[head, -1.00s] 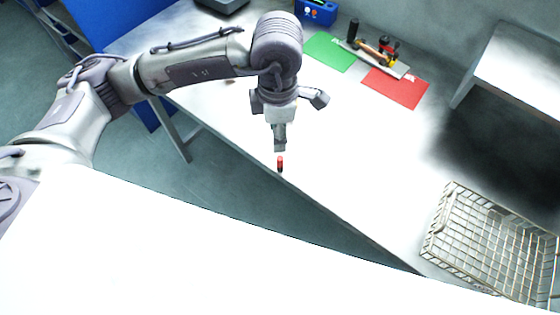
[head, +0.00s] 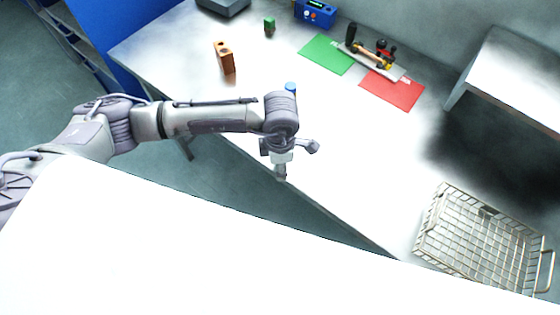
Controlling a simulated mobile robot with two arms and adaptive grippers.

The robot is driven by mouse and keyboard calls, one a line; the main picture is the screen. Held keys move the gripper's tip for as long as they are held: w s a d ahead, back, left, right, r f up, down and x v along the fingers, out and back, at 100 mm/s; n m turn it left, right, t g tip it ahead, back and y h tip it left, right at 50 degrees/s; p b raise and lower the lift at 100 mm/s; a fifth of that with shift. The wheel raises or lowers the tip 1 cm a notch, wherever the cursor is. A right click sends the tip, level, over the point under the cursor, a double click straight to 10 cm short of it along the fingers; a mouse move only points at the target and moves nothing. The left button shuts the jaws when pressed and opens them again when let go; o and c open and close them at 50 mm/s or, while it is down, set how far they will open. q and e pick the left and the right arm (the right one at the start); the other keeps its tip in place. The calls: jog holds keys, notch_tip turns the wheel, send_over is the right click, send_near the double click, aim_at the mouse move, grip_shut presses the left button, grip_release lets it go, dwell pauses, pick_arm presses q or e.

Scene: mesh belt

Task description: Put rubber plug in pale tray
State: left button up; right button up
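My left gripper (head: 281,177) points down at the front edge of the white table. Its fingers are small and partly hidden, so I cannot tell whether they are open or shut. A small red and dark piece, which may be the rubber plug, stood below it earlier. It is now hidden by the gripper or too small to make out. A pale flat tray or board (head: 401,73) with tools on it lies at the back, between the green and red mats. I cannot tell if it is the pale tray. My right gripper is out of view.
A wire basket (head: 432,222) stands at the right. A green mat (head: 325,56), red mat (head: 391,92), blue box (head: 315,12), brown block (head: 224,58) and green cube (head: 269,23) lie farther back. A blue-topped thing (head: 291,87) is partly behind my arm. The middle right of the table is clear.

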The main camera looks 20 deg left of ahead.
pick_arm(q)
grip_shut()
jog(key=shift+r, duration=0.1)
dwell(0.3)
